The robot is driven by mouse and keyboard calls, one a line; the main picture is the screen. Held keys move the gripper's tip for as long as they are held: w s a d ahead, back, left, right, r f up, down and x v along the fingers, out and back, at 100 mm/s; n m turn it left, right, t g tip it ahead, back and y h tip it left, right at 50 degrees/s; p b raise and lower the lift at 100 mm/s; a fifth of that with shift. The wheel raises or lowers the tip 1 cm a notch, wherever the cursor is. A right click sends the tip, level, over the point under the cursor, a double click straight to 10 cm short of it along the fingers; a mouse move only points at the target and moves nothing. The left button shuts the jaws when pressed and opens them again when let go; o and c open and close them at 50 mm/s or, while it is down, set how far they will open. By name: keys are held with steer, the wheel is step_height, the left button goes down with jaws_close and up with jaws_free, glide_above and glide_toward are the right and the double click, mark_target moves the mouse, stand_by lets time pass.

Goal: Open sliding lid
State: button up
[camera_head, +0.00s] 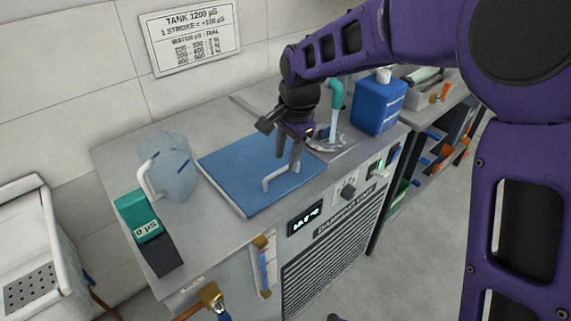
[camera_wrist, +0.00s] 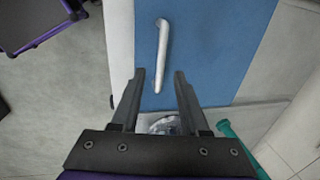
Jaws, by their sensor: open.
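The sliding lid (camera_head: 235,180) is a flat blue panel lying on top of the grey steel counter unit. A white bar handle (camera_head: 268,182) stands near its front edge. The lid (camera_wrist: 215,45) also fills much of the wrist view, with the handle (camera_wrist: 162,45) left of centre. My gripper (camera_head: 288,160) is open and empty, pointing down over the lid by the handle. In the wrist view, the handle's near end shows in the gap between my fingertips (camera_wrist: 160,74). Whether the fingers touch the handle, and their exact height over it, I cannot tell.
A green spout (camera_head: 336,95) runs water into a small basin behind my gripper. A blue bottle (camera_head: 379,105) stands to its right. A white sink (camera_head: 30,250) is at far left.

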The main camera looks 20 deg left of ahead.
steer(key=shift+w+a+f, duration=0.1)
steer(key=shift+a+f, duration=0.05)
steer(key=shift+f, duration=0.5)
steer(key=shift+a+f, duration=0.1)
steer(key=shift+f, duration=0.5)
jaws_close()
stand_by(0.5)
